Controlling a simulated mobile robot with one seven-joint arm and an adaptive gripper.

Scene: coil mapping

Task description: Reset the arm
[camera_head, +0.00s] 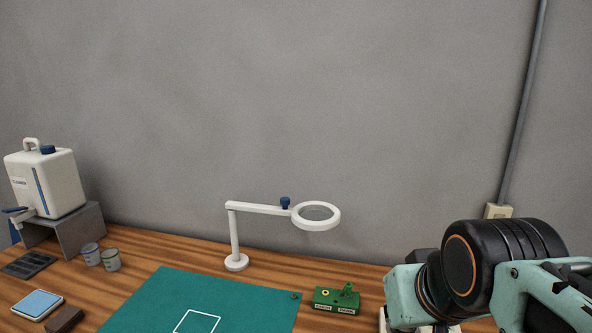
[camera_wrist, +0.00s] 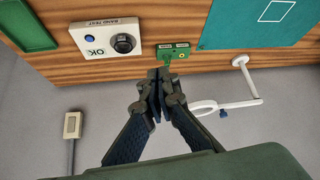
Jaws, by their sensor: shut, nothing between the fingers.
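My gripper (camera_wrist: 160,76) shows in the wrist view with its two dark fingers together and nothing between them. It is in the air, its tips pointing towards the table's back edge and overlapping the lower side of the small green labelled block (camera_wrist: 182,54) in the picture. I cannot tell the gap between them. In the head view my arm fills the lower right, and the fingers are hidden. The green block (camera_head: 337,299) stands on the wooden table, left of my arm.
A white magnifier stand (camera_head: 236,240) rises behind the teal mat (camera_head: 250,296). A white test box (camera_wrist: 85,45) and a green tray (camera_wrist: 22,28) show in the wrist view. A cleaner jug (camera_head: 60,180), two cups (camera_head: 111,261) and a blue pad (camera_head: 38,303) are left.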

